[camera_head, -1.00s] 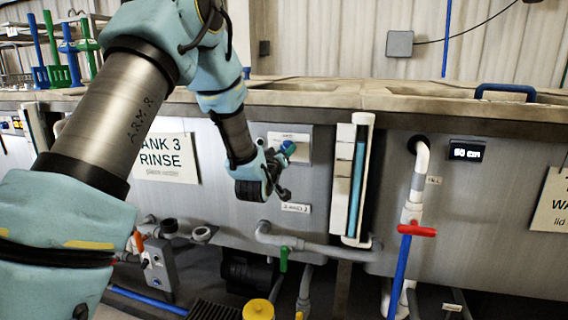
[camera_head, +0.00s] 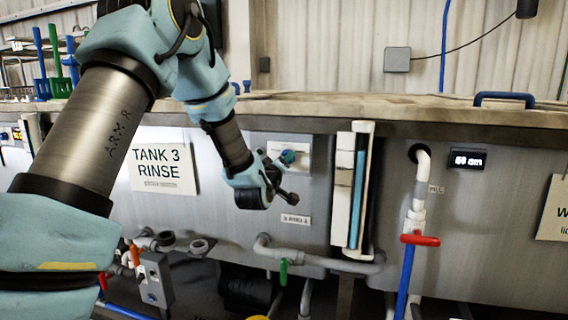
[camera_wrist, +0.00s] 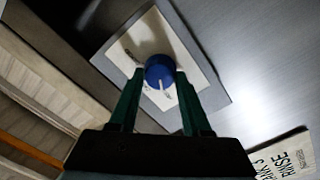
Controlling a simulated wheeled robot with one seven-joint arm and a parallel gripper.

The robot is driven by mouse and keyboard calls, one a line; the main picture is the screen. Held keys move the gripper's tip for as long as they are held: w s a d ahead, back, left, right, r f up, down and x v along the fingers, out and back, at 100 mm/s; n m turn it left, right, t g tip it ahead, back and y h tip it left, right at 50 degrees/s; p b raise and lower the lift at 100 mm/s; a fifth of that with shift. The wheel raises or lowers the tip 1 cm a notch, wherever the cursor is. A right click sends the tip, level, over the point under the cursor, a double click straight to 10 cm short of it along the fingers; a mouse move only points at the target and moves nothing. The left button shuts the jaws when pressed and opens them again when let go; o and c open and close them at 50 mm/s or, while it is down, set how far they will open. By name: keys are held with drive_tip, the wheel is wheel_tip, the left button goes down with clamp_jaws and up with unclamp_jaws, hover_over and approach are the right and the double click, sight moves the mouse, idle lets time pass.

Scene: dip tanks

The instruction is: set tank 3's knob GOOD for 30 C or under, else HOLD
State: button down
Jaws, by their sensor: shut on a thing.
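A blue round knob (camera_wrist: 160,71) with a white pointer sits on a pale label plate (camera_wrist: 190,52) in the wrist view. In the head view the knob (camera_head: 288,157) shows as a small blue shape on the plate (camera_head: 303,146) on tank 3's grey front. Small lettering on the plate is too blurred to read. The tank sign (camera_head: 163,164) reads "TANK 3 RINSE". My gripper (camera_wrist: 159,73) is shut on the knob, one green finger at each side. A display (camera_head: 468,158) right of the white pipe is lit, but its figures are blurred.
A tall level gauge (camera_head: 352,185) stands right of the plate. A white and blue pipe (camera_head: 407,262) with a red valve handle (camera_head: 420,240) is farther right. Grey pipes and a green handle (camera_head: 283,272) lie below.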

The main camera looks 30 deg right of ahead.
drive_tip(key=shift+c, duration=1.8)
unclamp_jaws()
drive_tip(key=b+v, duration=0.1)
drive_tip(key=v, duration=0.9)
drive_tip(key=shift+s+a, duration=0.25)
drive_tip(key=shift+s, duration=0.05)
